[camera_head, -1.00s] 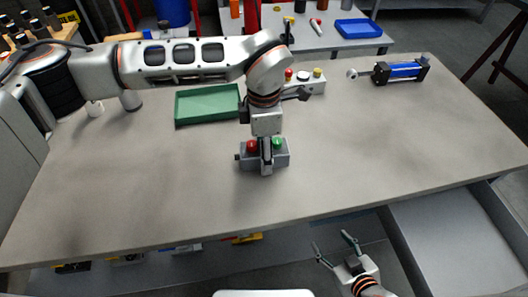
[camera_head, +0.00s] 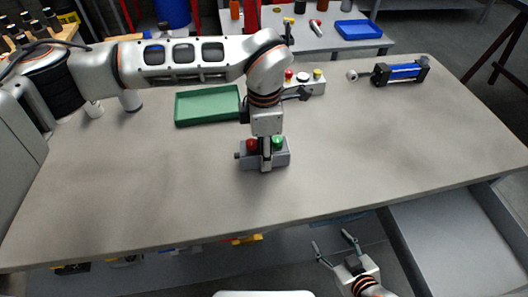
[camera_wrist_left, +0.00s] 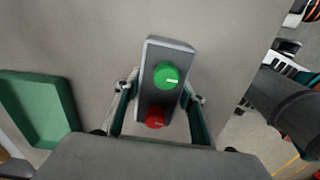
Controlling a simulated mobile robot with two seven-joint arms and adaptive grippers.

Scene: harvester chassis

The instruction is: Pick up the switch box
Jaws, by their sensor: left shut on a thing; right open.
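The switch box is a small grey box (camera_head: 282,160) with a red and a green knob, near the middle of the table. My left gripper (camera_head: 265,160) comes down on it from above, with its fingers between the two knobs. In the left wrist view the box (camera_wrist_left: 168,52) lies between the two fingers (camera_wrist_left: 160,95), which are shut on its sides. The box looks level; I cannot tell whether it touches the table. My right gripper (camera_head: 336,247) is open and empty, beyond the table's front edge.
On the table (camera_head: 380,140), a green tray (camera_head: 207,122) lies behind left. A grey box with several buttons (camera_head: 318,88) and a blue cylinder (camera_head: 400,72) lie toward the back. The table's right and front left are clear. An open drawer (camera_head: 440,230) is at lower right.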

